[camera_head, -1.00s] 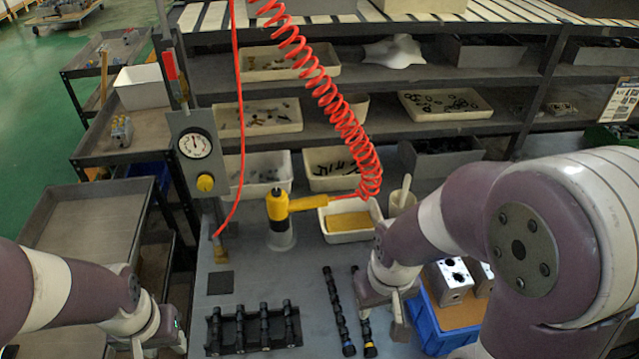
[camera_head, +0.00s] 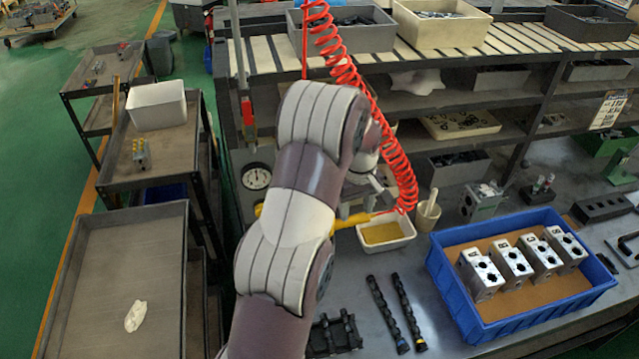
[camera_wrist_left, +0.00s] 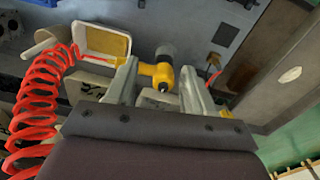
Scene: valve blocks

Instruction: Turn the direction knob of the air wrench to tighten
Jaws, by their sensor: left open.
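The air wrench is yellow with a grey end. In the head view only its yellow handle (camera_head: 352,220) shows beside my arm, and its body is hidden. In the wrist view the wrench (camera_wrist_left: 161,72) stands between and beyond my left gripper's fingers (camera_wrist_left: 158,68). A small dark round part (camera_wrist_left: 163,87) shows on its near end; I cannot tell which way the direction knob is set. My left gripper (camera_head: 376,190) is open and empty, partly hidden by its own arm in the head view. My right gripper is not in view.
A white tray with a yellow bottom (camera_head: 408,231) and a cup (camera_head: 428,216) stand close by. A blue crate (camera_head: 470,320) of metal blocks is at right. A gauge (camera_head: 257,176) is at left.

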